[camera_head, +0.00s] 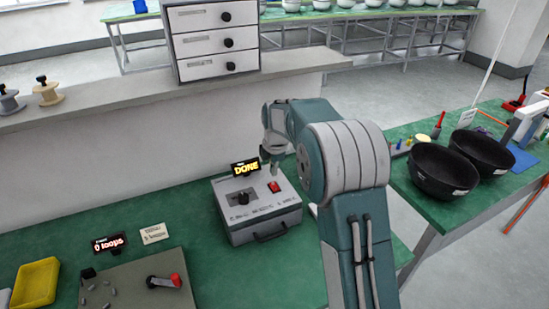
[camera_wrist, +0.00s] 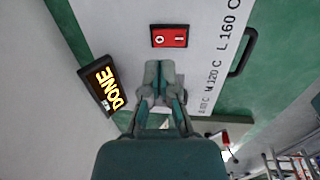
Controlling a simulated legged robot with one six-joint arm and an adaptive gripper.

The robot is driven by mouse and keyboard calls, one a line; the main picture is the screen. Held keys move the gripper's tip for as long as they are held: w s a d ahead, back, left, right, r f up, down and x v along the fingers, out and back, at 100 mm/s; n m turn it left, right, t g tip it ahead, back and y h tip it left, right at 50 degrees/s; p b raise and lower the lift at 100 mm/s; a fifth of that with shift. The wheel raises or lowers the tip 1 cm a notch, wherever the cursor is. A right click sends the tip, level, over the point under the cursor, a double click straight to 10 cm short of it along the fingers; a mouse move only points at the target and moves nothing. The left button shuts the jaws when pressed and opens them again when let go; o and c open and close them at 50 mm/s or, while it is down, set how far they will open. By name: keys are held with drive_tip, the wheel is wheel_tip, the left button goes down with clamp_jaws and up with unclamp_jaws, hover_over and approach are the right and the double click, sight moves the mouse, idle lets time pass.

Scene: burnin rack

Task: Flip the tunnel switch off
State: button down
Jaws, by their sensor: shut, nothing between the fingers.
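The tunnel is a light grey box (camera_head: 270,225) on the green bench, with a front handle and a dark knob (camera_head: 243,198) on top. Its red rocker switch (camera_head: 273,187) is on the top at the right. In the wrist view the switch (camera_wrist: 169,36) shows O on the left and I on the right; I cannot tell which side is pressed. A small black display (camera_head: 245,168) reads DONE; it also shows in the wrist view (camera_wrist: 101,87). My gripper (camera_wrist: 160,66) is shut and empty, pointing down over the box beside the switch; contact is not visible.
A white drawer unit (camera_head: 213,72) stands on the grey ledge behind. A yellow tray (camera_head: 36,283) and a board with a red-handled crank (camera_head: 165,281) lie at the left. Black bowls (camera_head: 441,170) stand on the right bench. Bench left of the box is partly clear.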

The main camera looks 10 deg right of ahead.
sight(274, 187)
drive_tip(key=shift+w+f, duration=0.15)
drive_tip(key=shift+f, duration=1.05)
drive_tip(key=shift+w+f, duration=0.15)
drive_tip(key=shift+f, duration=1)
drive_tip(key=shift+a+f, duration=0.1)
drive_tip(key=shift+f, duration=0.05)
drive_tip(key=shift+s, duration=0.75)
drive_tip(key=shift+r, duration=0.2)
